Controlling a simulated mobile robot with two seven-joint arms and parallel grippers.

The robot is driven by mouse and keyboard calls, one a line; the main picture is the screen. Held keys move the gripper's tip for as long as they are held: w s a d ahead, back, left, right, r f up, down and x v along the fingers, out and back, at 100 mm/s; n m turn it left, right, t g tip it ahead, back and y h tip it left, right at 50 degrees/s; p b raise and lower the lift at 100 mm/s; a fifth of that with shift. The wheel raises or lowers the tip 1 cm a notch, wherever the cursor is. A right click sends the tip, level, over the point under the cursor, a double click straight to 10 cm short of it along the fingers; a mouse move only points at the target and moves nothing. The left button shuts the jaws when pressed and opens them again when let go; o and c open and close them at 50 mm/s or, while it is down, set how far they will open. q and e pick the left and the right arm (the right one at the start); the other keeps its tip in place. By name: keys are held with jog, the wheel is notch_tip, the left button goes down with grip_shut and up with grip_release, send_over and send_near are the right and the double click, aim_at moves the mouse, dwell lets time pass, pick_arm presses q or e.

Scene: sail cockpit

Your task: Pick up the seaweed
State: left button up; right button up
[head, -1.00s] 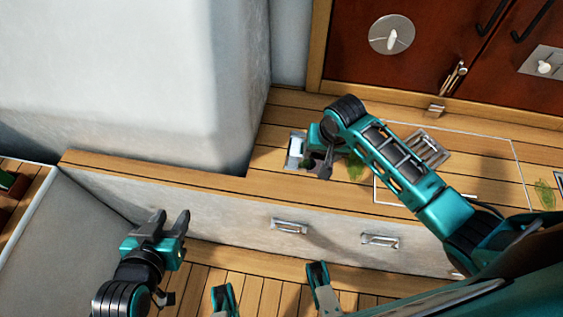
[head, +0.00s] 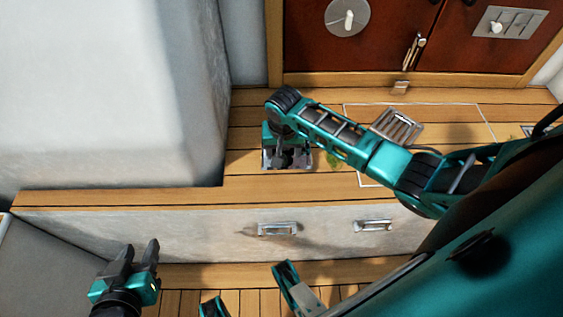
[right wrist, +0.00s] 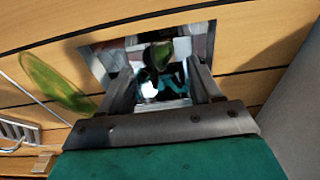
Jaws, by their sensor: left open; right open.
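A dark green piece of seaweed (right wrist: 160,55) shows in the right wrist view between the fingers of my right gripper (right wrist: 163,72), over a shiny metal-edged recess. My right gripper (head: 287,160) is open and points down over that recess in the head view, where it hides this piece. I cannot tell whether the fingers touch it. Another green seaweed patch (head: 333,160) lies on the wood just right of the gripper; it also shows in the right wrist view (right wrist: 58,85). My left gripper (head: 140,258) is open and empty at lower left.
The metal-edged recess (right wrist: 98,68) is set in the wooden bench (head: 255,190). A slatted metal grate (head: 398,126) lies to its right. A pale block (head: 110,90) rises on the left. Drawer handles (head: 278,229) are on the bench front, and red-brown cabinet doors (head: 390,40) stand behind.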

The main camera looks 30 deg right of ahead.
jog(key=f+b, duration=0.1)
jog(key=f, duration=0.1)
jog(key=w+f+b, duration=0.1)
jog(key=f, duration=0.2)
jog(key=shift+b, duration=0.3)
jog(key=shift+r, duration=0.1)
jog(key=shift+c, duration=0.4)
jog(key=c, duration=1)
jog(key=shift+o, duration=0.2)
jog(key=shift+r, duration=0.1)
